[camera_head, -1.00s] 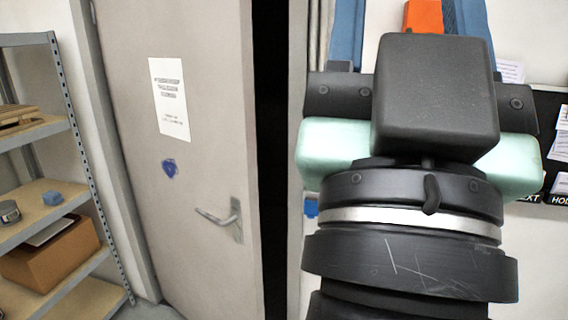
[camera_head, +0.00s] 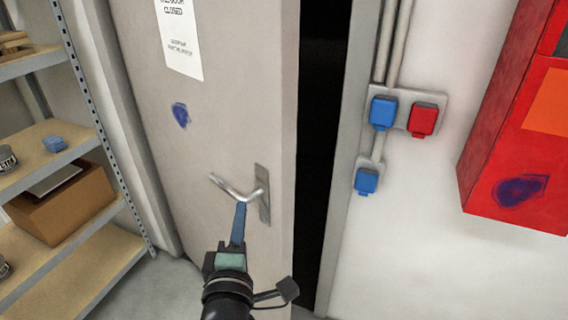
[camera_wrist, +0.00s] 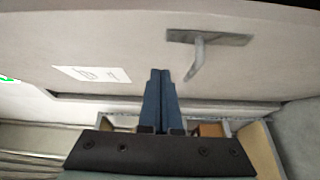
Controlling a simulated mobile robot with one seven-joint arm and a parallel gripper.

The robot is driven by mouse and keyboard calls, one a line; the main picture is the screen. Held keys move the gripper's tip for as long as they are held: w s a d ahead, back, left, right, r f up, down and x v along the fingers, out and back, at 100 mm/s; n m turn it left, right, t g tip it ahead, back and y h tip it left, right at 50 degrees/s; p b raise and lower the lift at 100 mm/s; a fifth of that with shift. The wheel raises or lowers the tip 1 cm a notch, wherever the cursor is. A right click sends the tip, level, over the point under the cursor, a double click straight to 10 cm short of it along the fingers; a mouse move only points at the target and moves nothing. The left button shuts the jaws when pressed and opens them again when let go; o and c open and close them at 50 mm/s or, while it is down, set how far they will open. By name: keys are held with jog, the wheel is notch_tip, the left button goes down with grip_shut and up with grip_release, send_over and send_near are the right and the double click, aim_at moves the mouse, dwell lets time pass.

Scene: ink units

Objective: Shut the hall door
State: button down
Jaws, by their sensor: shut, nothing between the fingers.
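The hall door (camera_head: 215,110) is a grey door standing ajar, with a dark gap (camera_head: 322,130) along its right edge. Its metal lever handle (camera_head: 236,191) is on a plate near that edge. My gripper (camera_head: 241,206) has blue fingers held together and empty, with the tips by the lever in the head view. In the wrist view, my gripper (camera_wrist: 160,74) points at the door face, and the handle (camera_wrist: 198,56) is just right of the fingertips. I cannot tell whether the fingers touch the door or the lever.
A metal shelf unit (camera_head: 92,130) with a cardboard box (camera_head: 65,205) stands at the left, near the door frame. Blue and red sockets (camera_head: 423,120) are on the wall right of the gap. A red cabinet (camera_head: 520,130) hangs farther right.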

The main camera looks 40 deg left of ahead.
jog(key=f, duration=0.2)
send_near(258, 165)
jog(key=shift+n, duration=0.4)
jog(key=p+x, duration=0.1)
jog(key=x, duration=0.4)
jog(key=shift+a, duration=0.25)
jog(key=shift+w, duration=0.4)
jog(key=shift+d, duration=0.1)
